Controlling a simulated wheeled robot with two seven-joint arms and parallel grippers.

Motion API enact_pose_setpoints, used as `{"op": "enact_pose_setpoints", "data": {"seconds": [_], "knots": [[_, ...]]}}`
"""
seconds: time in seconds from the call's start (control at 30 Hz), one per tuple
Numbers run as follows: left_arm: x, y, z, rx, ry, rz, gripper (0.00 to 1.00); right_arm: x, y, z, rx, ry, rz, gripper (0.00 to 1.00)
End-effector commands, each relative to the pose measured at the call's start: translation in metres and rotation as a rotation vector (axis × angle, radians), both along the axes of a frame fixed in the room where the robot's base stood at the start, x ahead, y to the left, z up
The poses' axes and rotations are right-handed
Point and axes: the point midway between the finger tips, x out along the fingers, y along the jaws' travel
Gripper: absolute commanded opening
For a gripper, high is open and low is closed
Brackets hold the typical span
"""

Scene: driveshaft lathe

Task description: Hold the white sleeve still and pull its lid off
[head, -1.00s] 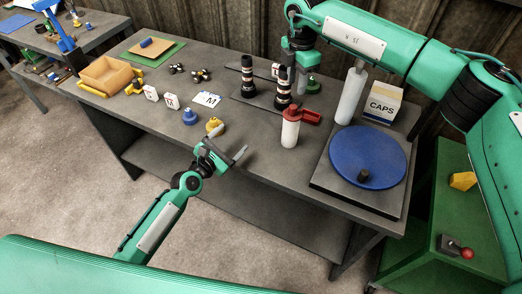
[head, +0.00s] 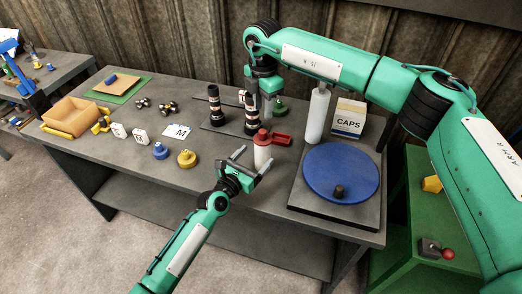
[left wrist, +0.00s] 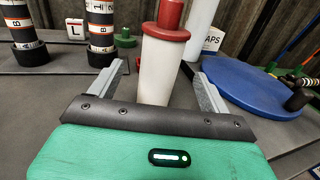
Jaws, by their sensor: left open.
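The white sleeve (head: 263,155) stands upright near the front of the bench. My left gripper (head: 252,158) is open at the sleeve's near side. In the left wrist view the sleeve (left wrist: 164,72) stands between the two spread fingers, with clear gaps on both sides, and the lid (left wrist: 166,31) is above finger level. My right gripper (head: 268,102) hangs over the back of the bench behind the sleeve; its fingers are too small and partly hidden to read.
Two black-banded posts (head: 214,105) stand left of the right gripper. A blue disc (head: 340,172), a tall white cylinder (head: 317,116) and a CAPS box (head: 349,118) are to the right. Yellow (head: 187,158) and blue (head: 160,151) knobs sit left of the left gripper.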

Motion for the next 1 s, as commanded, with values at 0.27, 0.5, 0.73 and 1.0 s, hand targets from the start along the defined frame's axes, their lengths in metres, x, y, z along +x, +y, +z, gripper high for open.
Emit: {"op": "enact_pose_setpoints", "data": {"seconds": [0.27,0.5,0.73,1.0], "knots": [[0.031,-0.02,0.0,0.001,0.0,-0.001,0.81,0.0,0.0,0.0,0.0,0.0,0.0,0.36],[0.039,-0.025,0.0,0.001,0.0,-0.001,0.81,0.0,0.0,0.0,0.0,0.0,0.0,0.36],[0.039,-0.025,0.0,0.001,0.0,0.0,0.77,0.0,0.0,0.0,0.0,0.0,0.0,0.36],[0.039,-0.025,0.0,0.001,0.0,0.0,0.32,0.0,0.0,0.0,0.0,0.0,0.0,0.36]]}}
